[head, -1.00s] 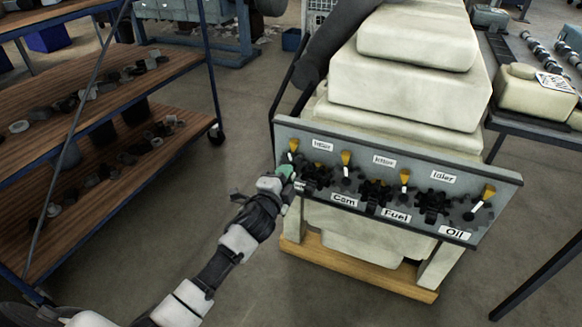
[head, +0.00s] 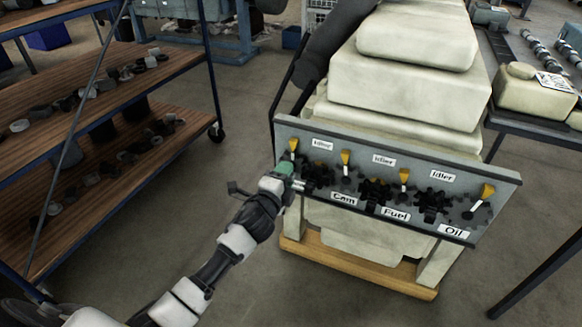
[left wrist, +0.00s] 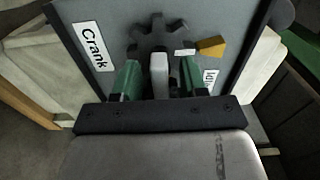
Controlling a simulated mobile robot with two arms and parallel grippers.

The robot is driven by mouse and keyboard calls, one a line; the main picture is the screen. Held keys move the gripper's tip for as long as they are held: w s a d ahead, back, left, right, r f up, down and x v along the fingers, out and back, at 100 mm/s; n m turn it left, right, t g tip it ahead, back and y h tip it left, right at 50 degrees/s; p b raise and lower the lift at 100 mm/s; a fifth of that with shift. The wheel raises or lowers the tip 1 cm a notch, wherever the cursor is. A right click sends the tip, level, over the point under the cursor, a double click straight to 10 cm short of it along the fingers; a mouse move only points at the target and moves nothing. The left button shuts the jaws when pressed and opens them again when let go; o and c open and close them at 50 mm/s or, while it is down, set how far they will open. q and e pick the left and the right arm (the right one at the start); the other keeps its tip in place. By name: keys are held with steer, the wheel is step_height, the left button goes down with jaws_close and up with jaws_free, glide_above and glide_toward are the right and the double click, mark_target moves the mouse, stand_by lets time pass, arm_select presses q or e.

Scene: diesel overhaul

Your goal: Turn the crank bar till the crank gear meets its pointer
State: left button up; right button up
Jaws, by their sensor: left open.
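In the left wrist view the dark crank gear (left wrist: 152,36) is mounted on the grey panel beside a "Crank" label (left wrist: 93,47). Its yellow pointer (left wrist: 211,47) is at the right, and a small white mark (left wrist: 184,52) shows close to the pointer's tip. The pale grey crank bar (left wrist: 159,74) stands out from the gear. My left gripper (left wrist: 161,80) is open, its green fingers on either side of the bar, with gaps visible. In the head view my left gripper (head: 289,176) is at the panel's left end and hides most of the crank gear.
The panel (head: 482,173) carries several other dark gears, with yellow pointers and labels such as Cam, Fuel and Oil. The pale engine (head: 405,90) stands behind it on a wooden base (head: 358,267). A shelf rack (head: 95,135) stands left; the floor between is clear.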

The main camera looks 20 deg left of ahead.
arm_select(q)
steer(key=s+p, duration=0.1)
steer(key=s, duration=0.5)
steer(key=shift+s, duration=0.35)
arm_select(e)
steer(key=f, duration=0.1)
steer(key=s+f, duration=0.1)
steer(key=f, duration=0.1)
steer(key=s+f, duration=0.1)
steer(key=f, duration=0.1)
steer(key=shift+s+d+f, duration=0.15)
steer(key=shift+f, duration=0.05)
arm_select(q)
steer(key=shift+a, duration=0.1)
